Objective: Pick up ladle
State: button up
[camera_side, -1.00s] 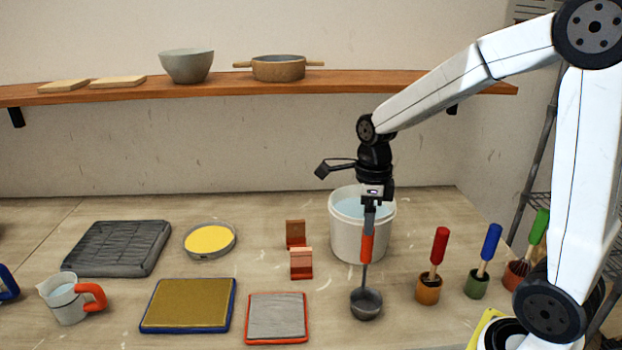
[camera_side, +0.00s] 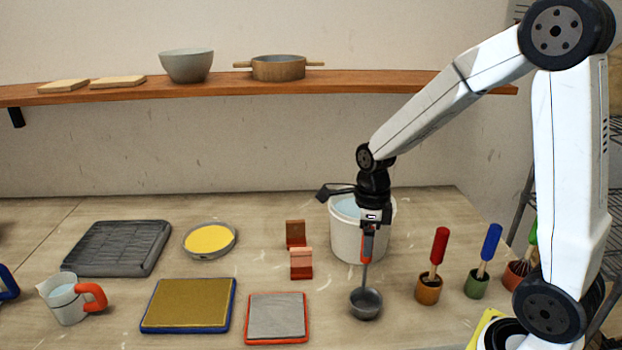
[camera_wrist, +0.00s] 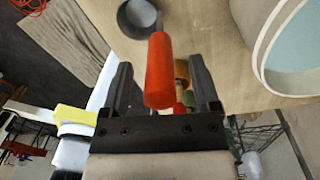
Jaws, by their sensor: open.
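The ladle has an orange-red handle and a dark grey bowl (camera_side: 366,303) at its lower end. In the side view it stands upright in front of the white bucket (camera_side: 346,232), with its bowl at the table. My gripper (camera_side: 368,232) points down at the top of the handle, which is partly hidden by the fingers. In the wrist view the handle (camera_wrist: 159,75) lies between the two open fingers of my gripper (camera_wrist: 162,85), with a gap on each side. The ladle's bowl shows beyond it (camera_wrist: 138,18).
Small pots with red (camera_side: 440,245), blue (camera_side: 491,241) and green-handled tools stand to the right. Two reddish blocks (camera_side: 301,264) stand left of the bucket. A red-rimmed grey tray (camera_side: 277,318) and a blue-rimmed tray (camera_side: 188,305) lie further left.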

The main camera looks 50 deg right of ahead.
grip_shut()
dwell(1.5)
